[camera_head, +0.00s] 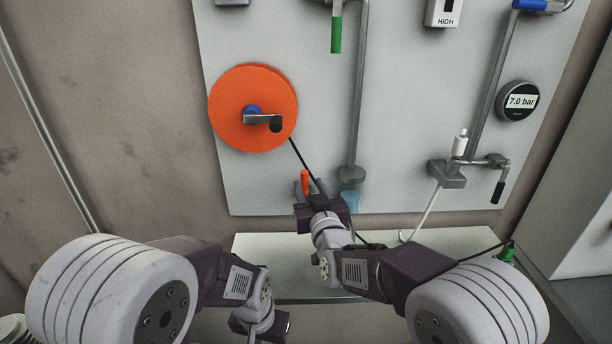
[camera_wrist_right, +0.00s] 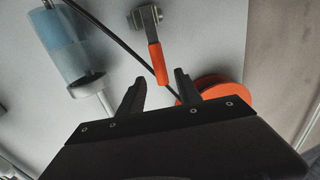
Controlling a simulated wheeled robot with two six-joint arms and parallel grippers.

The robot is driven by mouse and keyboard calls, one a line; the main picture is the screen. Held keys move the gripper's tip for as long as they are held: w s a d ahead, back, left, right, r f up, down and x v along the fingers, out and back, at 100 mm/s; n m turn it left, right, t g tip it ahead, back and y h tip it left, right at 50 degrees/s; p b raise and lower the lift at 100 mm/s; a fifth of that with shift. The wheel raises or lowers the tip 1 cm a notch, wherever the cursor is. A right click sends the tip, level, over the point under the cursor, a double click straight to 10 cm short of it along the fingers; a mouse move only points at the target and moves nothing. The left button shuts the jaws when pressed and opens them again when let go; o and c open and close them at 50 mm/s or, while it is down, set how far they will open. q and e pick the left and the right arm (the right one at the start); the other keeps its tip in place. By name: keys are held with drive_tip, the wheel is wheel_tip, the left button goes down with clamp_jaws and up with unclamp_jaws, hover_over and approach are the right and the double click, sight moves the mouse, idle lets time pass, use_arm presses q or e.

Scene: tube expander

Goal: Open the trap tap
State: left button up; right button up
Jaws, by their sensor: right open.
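A small tap with an orange lever handle (camera_head: 306,182) is on the lower part of the panel, beside a clear vessel with blue liquid (camera_head: 350,197). In the right wrist view the orange handle (camera_wrist_right: 157,64) hangs from a grey metal fitting, and the blue vessel (camera_wrist_right: 62,42) is at upper left. My right gripper (camera_head: 311,190) is open, its fingers pointing at the panel. In the wrist view the handle's end lies between the open fingertips; whether they touch it I cannot tell. My left gripper (camera_head: 268,325) hangs low at the bottom, its jaws not clear.
A large orange disc (camera_head: 232,118) with a crank is at left on the panel (camera_head: 410,110); it also shows in the right wrist view (camera_wrist_right: 215,88). A thin black hose passes close to my right gripper. A pale ledge (camera_head: 455,242) lies below, and a 7.0 bar gauge (camera_head: 518,101) is at right.

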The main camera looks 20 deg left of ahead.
sight(306, 181)
drive_tip(key=p+x, duration=0.1)
drive_tip(key=x, duration=0.4)
drive_tip(key=shift+a+f, duration=0.1)
drive_tip(key=shift+c, duration=0.3)
clamp_jaws()
idle(1.0)
